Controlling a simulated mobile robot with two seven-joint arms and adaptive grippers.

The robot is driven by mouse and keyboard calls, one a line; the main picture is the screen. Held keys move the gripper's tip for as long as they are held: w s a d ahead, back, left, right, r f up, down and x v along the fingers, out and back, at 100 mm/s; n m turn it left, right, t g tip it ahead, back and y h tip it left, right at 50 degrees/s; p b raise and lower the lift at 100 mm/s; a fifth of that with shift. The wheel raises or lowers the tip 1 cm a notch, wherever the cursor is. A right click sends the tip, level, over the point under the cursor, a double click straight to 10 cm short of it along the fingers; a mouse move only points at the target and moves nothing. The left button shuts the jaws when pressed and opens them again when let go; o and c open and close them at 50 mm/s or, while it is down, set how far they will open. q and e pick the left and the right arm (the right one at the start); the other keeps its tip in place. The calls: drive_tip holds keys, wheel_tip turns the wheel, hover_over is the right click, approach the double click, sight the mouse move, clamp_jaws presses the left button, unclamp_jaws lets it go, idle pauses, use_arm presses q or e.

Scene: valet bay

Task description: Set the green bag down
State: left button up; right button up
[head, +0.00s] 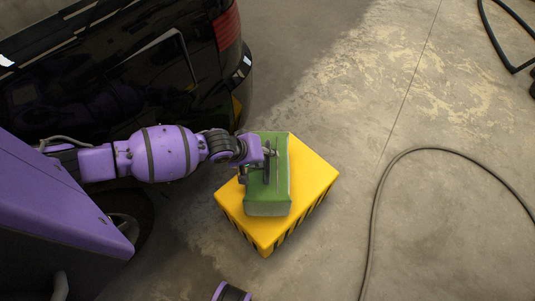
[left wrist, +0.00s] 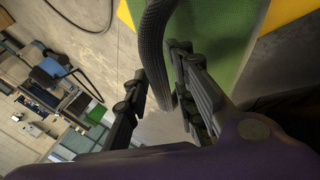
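The green bag (head: 268,197) is upright over the yellow box (head: 319,176), within its top in the head view. I cannot tell for sure whether its base touches the box top. My left gripper (head: 268,157) is at the bag's dark handle. The green side of the bag (left wrist: 222,35) shows behind the right-hand finger. My right gripper is not in view.
A black car (head: 120,80) stands close on the left, beside and under my left arm. A dark hose (head: 378,200) lies on the concrete floor at the right. The floor between the box and hose is clear. Shelving and a blue chair (left wrist: 52,72) show in the left wrist view.

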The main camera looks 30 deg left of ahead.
use_arm(q)
drive_tip(key=shift+o, duration=0.4)
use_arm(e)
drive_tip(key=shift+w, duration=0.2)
